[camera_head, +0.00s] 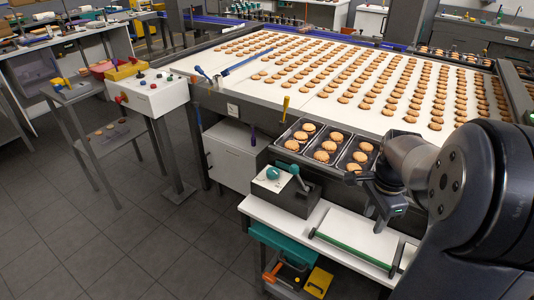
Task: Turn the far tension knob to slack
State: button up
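I cannot tell for sure which part is the far tension knob. A round teal knob (272,173) sits on top of a small dark machine (295,200) on the white bench; a teal-tipped lever (294,170) stands beside it. My gripper (380,215) points down at the right, above the bench and in front of the biscuit trays, apart from all of these. Its fingers are dark and small, so their opening is unclear. My arm hides part of the right side.
The wide conveyor (215,70) carries rows of biscuits. Filled trays (300,124) stand at its near edge. The white bench (340,222) holds a green bar (350,250). A control box (150,95) stands left. The grey floor (130,235) at lower left is clear.

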aim_at(273, 172)
jog(key=i+j+z, duration=0.2)
jog(key=i+j, duration=0.15)
jog(key=j, duration=0.3)
jog(key=i+j+z, duration=0.2)
jog(key=i+j, duration=0.15)
jog(key=j, duration=0.35)
jog(key=i+j+z, duration=0.1)
jog(key=j, duration=0.25)
jog(key=i+j+z, duration=0.1)
jog(key=j, duration=0.25)
jog(key=i, duration=0.05)
